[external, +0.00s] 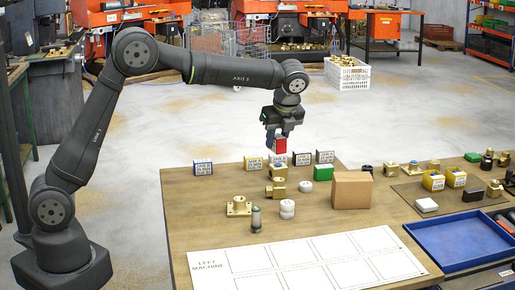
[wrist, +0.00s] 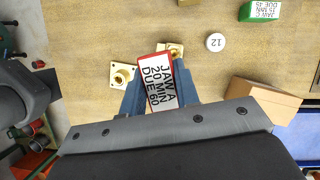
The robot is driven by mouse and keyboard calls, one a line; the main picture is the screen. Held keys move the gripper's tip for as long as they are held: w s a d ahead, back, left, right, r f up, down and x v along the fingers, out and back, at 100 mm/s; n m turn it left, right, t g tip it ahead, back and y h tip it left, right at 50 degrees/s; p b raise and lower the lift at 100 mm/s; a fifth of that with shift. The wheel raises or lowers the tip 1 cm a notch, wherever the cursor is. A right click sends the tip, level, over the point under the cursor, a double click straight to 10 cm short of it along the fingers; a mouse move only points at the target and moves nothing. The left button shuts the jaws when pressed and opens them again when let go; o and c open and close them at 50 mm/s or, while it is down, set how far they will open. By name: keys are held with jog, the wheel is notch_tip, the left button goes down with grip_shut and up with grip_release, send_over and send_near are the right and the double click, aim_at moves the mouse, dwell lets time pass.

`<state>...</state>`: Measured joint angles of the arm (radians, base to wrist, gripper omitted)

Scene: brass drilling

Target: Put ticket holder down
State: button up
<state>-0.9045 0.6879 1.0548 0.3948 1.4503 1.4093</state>
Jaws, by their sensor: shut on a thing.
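My gripper (external: 280,135) is shut on a red ticket holder (external: 280,146), held above the table toward its back edge. In the wrist view the gripper (wrist: 158,98) has blue fingers on both sides of the ticket holder (wrist: 160,83), whose white label reads "JAW A 20 MIN DUE 60". The white sheet (external: 215,268) marked "LEFT MACHINE" lies at the table's front, with several outlined rectangles, all bare.
Several ticket holders stand along the back, including a blue one (external: 203,167) and a green one (external: 323,172). Brass fittings (external: 238,206), white round pieces (external: 287,209) and a cardboard box (external: 352,190) stand between them and the sheet. A blue tray (external: 455,240) lies right.

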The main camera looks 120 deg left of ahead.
jog(key=w+d+r+m+t+y, duration=0.1)
jog(key=w+d+r+m+t, duration=0.1)
jog(key=w+m, duration=0.65)
jog(key=w+d+r+m+t+y, duration=0.1)
jog(key=w+d+r+m+t, duration=0.15)
jog(key=w, duration=1.05)
send_near(346, 175)
jog(key=shift+w+a+f+m+g, duration=0.15)
jog(key=shift+a+f, duration=0.1)
jog(key=shift+a, duration=0.2)
jog(key=shift+w+a+f+m+g, duration=0.15)
jog(key=shift+a+f, duration=0.1)
jog(key=shift+a, duration=0.2)
jog(key=shift+s+f, duration=0.1)
jog(key=shift+f, duration=1.9)
jog(key=shift+f, duration=0.1)
jog(key=shift+f, duration=0.1)
jog(key=o, duration=1)
